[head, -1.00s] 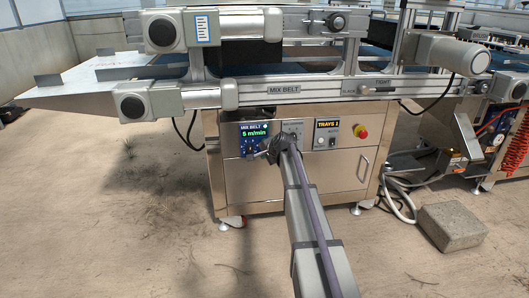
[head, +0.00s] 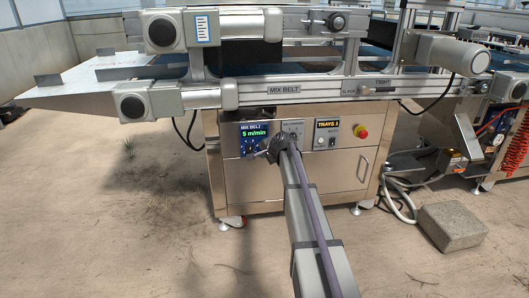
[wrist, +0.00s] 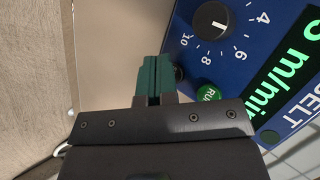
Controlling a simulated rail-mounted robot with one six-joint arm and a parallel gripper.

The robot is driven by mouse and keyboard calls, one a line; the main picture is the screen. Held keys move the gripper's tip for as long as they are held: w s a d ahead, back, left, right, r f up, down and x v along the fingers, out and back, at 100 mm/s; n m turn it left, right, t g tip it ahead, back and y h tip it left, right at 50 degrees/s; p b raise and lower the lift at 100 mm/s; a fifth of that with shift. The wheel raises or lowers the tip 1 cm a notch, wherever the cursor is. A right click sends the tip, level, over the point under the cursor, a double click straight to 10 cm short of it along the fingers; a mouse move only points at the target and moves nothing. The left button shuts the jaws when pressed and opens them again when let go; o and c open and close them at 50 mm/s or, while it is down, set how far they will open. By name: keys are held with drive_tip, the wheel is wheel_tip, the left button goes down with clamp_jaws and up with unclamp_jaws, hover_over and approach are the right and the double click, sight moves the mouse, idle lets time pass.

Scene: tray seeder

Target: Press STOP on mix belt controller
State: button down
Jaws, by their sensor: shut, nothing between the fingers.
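The mix belt controller (head: 254,136) is a blue panel with a green display reading 5 m/min, on the steel cabinet's front. The wrist view shows its blue face (wrist: 222,62) up close, with a black speed knob (wrist: 213,20) and a green RUN button (wrist: 208,92). A dark round part (wrist: 180,73) sits beside my fingers, partly hidden; no STOP label is readable. My gripper (wrist: 154,68) is shut and empty, its teal fingertips at the panel's edge next to that dark part. I cannot tell whether they touch it. In the head view my gripper (head: 262,154) is at the controller's lower right.
A TRAYS counter (head: 327,132) and a red emergency button (head: 361,132) are to the right on the same cabinet (head: 250,185). The conveyor rail (head: 300,86) runs above. A concrete block (head: 451,226) lies on the floor at right. The floor in front is mostly clear.

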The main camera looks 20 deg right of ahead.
drive_tip(key=shift+s+a, duration=0.2)
drive_tip(key=shift+s, duration=0.4)
drive_tip(key=s, duration=0.2)
drive_tip(key=s+a, duration=0.1)
drive_tip(key=s, duration=0.2)
drive_tip(key=shift+a, duration=0.15)
drive_tip(key=shift+w, duration=0.1)
idle(0.5)
